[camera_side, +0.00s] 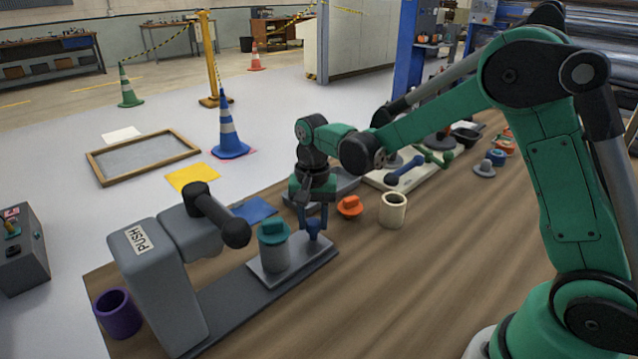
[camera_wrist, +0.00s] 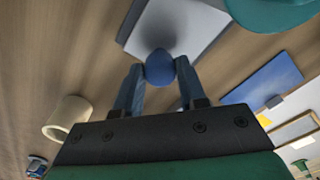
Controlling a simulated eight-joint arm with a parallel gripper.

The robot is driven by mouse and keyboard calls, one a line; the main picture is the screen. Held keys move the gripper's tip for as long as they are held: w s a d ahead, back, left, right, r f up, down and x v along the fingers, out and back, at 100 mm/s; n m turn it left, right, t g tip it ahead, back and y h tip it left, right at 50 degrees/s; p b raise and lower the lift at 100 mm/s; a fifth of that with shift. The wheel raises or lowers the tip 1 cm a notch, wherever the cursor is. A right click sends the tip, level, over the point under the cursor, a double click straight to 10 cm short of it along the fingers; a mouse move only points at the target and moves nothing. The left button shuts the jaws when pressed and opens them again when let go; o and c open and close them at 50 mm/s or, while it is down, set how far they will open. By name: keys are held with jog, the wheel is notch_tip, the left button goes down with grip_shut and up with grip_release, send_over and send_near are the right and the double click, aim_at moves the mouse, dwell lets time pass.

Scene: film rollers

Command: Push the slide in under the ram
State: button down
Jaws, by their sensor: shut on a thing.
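The press (camera_side: 165,265) is a grey body marked PUSH with a dark cylindrical ram or handle (camera_side: 235,232) on its arm, above a long dark base. The light grey slide (camera_side: 262,279) lies on the base's right end, out to the right of the press head. A grey canister with a teal lid (camera_side: 273,246) stands upright on it. The slide has a blue knob (camera_side: 313,230) at its right end; the knob also shows in the wrist view (camera_wrist: 159,68). My gripper (camera_side: 313,222) points down, its blue fingers shut around the knob.
A purple cup (camera_side: 117,314) stands at the table's left front. An orange lid (camera_side: 349,207) and a cream cup (camera_side: 393,210) stand right of my gripper. A blue sheet (camera_side: 254,210) lies behind the press. The wooden table (camera_side: 370,290) in front is clear.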

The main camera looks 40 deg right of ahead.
aim_at(282, 235)
jog(key=shift+a, duration=0.1)
dwell(0.4)
jog(key=a, duration=0.6)
jog(key=shift+a, duration=0.4)
jog(key=shift+c, duration=2.4)
grip_release()
jog(key=shift+r, duration=0.1)
jog(key=shift+r, duration=2.75)
